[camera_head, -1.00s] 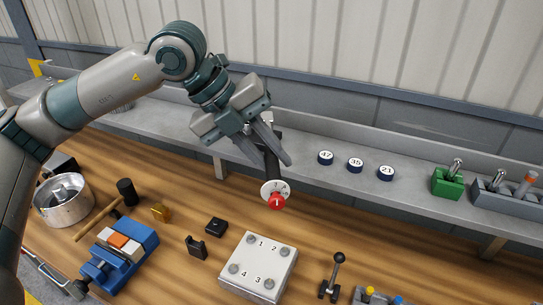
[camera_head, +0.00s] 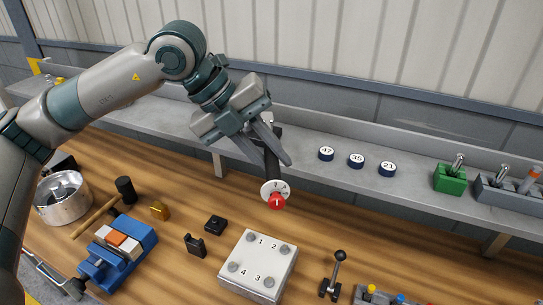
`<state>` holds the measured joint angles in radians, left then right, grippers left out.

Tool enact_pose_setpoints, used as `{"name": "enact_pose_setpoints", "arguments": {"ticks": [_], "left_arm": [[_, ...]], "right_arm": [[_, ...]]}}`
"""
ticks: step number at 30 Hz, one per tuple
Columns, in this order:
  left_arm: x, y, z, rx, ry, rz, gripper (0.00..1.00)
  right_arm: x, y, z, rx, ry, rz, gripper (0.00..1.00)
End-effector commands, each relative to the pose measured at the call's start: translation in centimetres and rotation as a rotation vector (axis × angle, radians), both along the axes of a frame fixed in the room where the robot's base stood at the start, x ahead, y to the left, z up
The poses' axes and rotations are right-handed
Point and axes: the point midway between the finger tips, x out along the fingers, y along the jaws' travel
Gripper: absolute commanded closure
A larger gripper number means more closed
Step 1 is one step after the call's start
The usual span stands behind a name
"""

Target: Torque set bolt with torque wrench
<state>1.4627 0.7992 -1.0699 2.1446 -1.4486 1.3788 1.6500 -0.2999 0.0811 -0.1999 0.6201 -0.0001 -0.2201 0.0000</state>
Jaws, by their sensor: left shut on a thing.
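My left gripper (camera_head: 266,143) is shut on a dark-handled tool, which I take to be the torque wrench (camera_head: 272,167). The tool has a white numbered dial and a red end at its lower tip. It hangs in the air above the bench, behind the white block (camera_head: 259,266) in the picture. The block has bolts at its corners, marked 1, 2, 3 and 4; bolt 2 (camera_head: 285,250) is at its back right. The tool is apart from the bolts. My right gripper is not in view.
Round caps marked 47 (camera_head: 326,154), 35 (camera_head: 356,161) and 21 (camera_head: 387,169) sit on the shelf. A green holder (camera_head: 450,179) stands to their right. A blue vise (camera_head: 118,252), a mallet (camera_head: 97,217), a metal pot (camera_head: 63,198) and a black lever (camera_head: 335,274) are on the bench.

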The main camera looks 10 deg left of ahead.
Motion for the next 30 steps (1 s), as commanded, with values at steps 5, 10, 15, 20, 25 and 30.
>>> {"name": "enact_pose_setpoints", "arguments": {"ticks": [5,10,15,20,25,30], "left_arm": [[0.0,0.0,0.2,-0.002,-0.004,-0.001,1.0],[0.0,0.0,0.2,-0.002,-0.003,-0.002,1.0],[0.0,0.3,0.1,-0.001,-0.002,-0.019,1.0],[-0.1,0.9,0.1,-0.001,-0.003,-0.056,1.0],[-0.2,1.5,0.1,-0.002,-0.003,-0.098,1.0],[-0.4,1.9,0.1,-0.002,-0.003,-0.133,1.0]], "right_arm": [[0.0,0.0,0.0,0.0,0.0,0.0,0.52],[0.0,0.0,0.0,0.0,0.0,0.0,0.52],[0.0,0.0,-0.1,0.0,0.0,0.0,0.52],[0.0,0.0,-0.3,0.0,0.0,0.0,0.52],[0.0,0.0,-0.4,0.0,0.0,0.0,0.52],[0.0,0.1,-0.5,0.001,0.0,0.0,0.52]]}}
